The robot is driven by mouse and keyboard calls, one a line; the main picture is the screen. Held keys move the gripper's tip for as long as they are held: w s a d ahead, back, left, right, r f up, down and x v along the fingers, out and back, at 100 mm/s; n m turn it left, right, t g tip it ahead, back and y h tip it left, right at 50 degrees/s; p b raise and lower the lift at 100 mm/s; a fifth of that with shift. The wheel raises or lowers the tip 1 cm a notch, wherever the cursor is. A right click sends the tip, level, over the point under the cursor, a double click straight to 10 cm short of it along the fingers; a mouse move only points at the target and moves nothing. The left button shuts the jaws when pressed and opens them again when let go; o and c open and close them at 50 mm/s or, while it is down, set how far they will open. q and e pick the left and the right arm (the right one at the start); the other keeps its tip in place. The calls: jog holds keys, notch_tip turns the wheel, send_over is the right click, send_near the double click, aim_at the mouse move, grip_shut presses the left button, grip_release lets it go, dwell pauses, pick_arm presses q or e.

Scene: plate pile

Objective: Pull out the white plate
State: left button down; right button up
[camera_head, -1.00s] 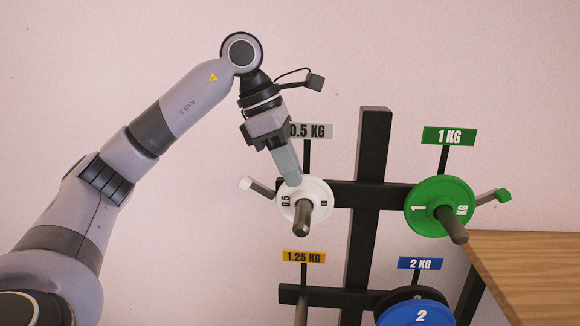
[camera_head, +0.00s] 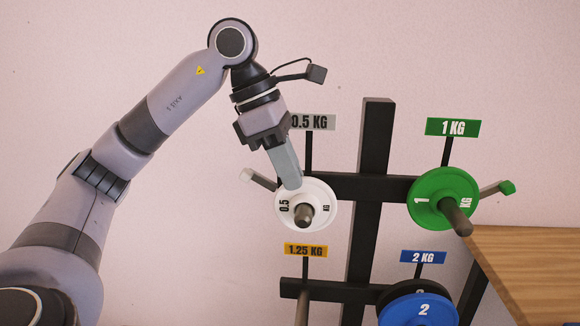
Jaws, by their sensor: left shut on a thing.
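The white plate (camera_head: 322,194), marked 0.5 KG, hangs on the upper left peg (camera_head: 303,215) of a black rack. The peg's end sticks out through the plate's centre toward me. My left gripper (camera_head: 291,183) comes down from above and is shut on the plate's upper rim. The fingers cover part of that rim. My right gripper is out of view.
A green 1 KG plate (camera_head: 428,187) hangs at the upper right of the black rack (camera_head: 368,150). A blue 2 KG plate (camera_head: 405,312) is below it. The 1.25 KG peg (camera_head: 302,305) shows no plate. A wooden surface (camera_head: 535,265) stands at right.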

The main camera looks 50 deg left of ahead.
pick_arm(q)
jog(key=s+d, duration=0.6)
jog(key=s, duration=0.1)
jog(key=shift+s+d, duration=0.25)
jog(key=shift+s, duration=0.05)
dwell(1.2)
